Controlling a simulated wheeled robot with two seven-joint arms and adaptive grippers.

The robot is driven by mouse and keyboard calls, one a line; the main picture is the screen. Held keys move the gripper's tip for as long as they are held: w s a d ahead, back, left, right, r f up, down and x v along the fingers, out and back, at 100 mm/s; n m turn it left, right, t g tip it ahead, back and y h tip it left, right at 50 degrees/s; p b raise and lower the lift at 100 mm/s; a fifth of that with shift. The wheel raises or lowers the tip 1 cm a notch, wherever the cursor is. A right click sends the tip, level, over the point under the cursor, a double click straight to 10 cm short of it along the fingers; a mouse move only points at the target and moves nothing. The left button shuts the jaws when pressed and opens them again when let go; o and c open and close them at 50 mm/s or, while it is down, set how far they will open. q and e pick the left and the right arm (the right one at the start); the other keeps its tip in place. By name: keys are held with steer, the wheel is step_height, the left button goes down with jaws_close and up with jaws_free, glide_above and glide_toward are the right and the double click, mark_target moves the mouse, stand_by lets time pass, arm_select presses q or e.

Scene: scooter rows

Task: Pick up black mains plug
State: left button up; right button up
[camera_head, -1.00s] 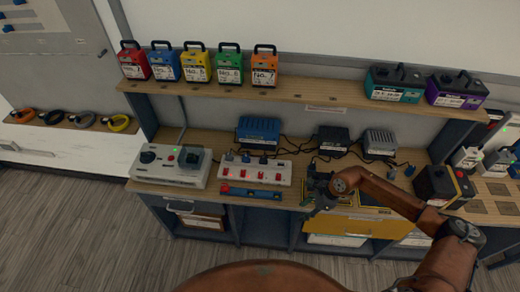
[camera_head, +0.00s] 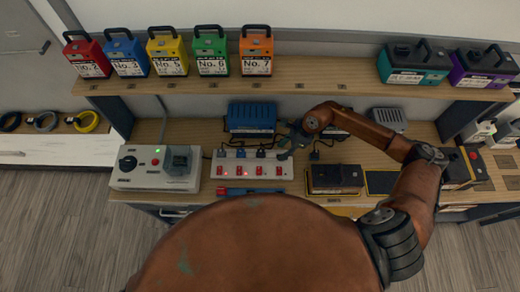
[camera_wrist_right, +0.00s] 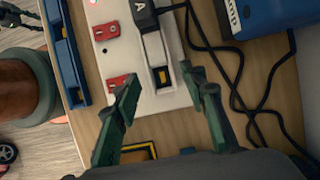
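A black plug marked "A" (camera_wrist_right: 145,14) sits in the white power strip (camera_wrist_right: 118,60) at the top of the right wrist view. The strip (camera_head: 226,170) stands on the bench in the head view, with red switches and several dark or blue plugs along its back. My right gripper (camera_head: 290,147) is over the strip's right end. In the wrist view its green fingers (camera_wrist_right: 165,100) are wide apart with nothing between them, either side of the strip's end, short of the plug. An end socket with a yellow part (camera_wrist_right: 157,55) shows no plug. My left gripper is not in view.
A blue charger (camera_head: 252,115) stands behind the strip; black cables (camera_wrist_right: 250,95) run beside it. A grey control box (camera_head: 135,178) stands left, a dark box (camera_head: 335,178) right. A shelf (camera_head: 310,83) with coloured battery packs overhangs the bench.

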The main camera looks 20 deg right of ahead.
mark_target(261, 151)
steer(key=a, duration=0.3)
steer(key=shift+w+r, duration=0.15)
steer(key=shift+w, duration=0.25)
steer(key=shift+w+a, duration=0.15)
steer(key=shift+a, duration=0.15)
steer(key=shift+a+p, duration=0.15)
steer(key=shift+p, duration=0.15)
steer(key=shift+w+a, duration=0.25)
steer(key=shift+a, duration=0.75)
steer(key=a, duration=0.1)
steer(key=a+p, duration=0.1)
steer(key=a, duration=0.1)
steer(key=shift+w+f, duration=0.4)
steer(key=shift+a+f, duration=0.1)
steer(key=shift+f, duration=0.2)
steer(key=shift+c, duration=0.2)
steer(key=c, duration=0.8)
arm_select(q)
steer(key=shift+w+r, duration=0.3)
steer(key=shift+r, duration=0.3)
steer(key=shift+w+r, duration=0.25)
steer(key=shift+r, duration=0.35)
arm_select(e)
jaws_close()
